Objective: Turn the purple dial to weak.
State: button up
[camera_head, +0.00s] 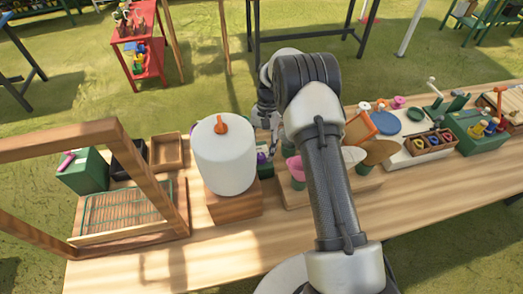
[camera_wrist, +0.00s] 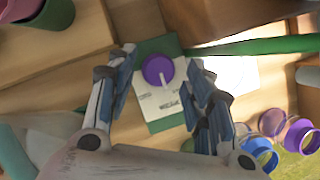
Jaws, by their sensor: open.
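The purple dial (camera_wrist: 157,70) sits on a white, lettered plate on a small green box (camera_wrist: 164,123) in the wrist view. A pale mark on the dial points down and slightly right, towards the lettering, which is too blurred to read surely. My gripper (camera_wrist: 159,64) is open, with one finger on each side of the dial; whether they touch it I cannot tell. In the head view, part of the green box (camera_head: 266,169) shows between the white canister and my arm. My gripper (camera_head: 268,108) is largely hidden there by my arm.
A white canister (camera_head: 224,155) with an orange knob stands on a wooden block just left. A wooden stand with pink and green cups (camera_head: 297,169) is close on the right. A wooden frame (camera_head: 150,165) fills the table's left end. The front tabletop is clear.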

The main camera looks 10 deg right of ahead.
jog(key=v, duration=1.1)
jog(key=shift+r, duration=0.25)
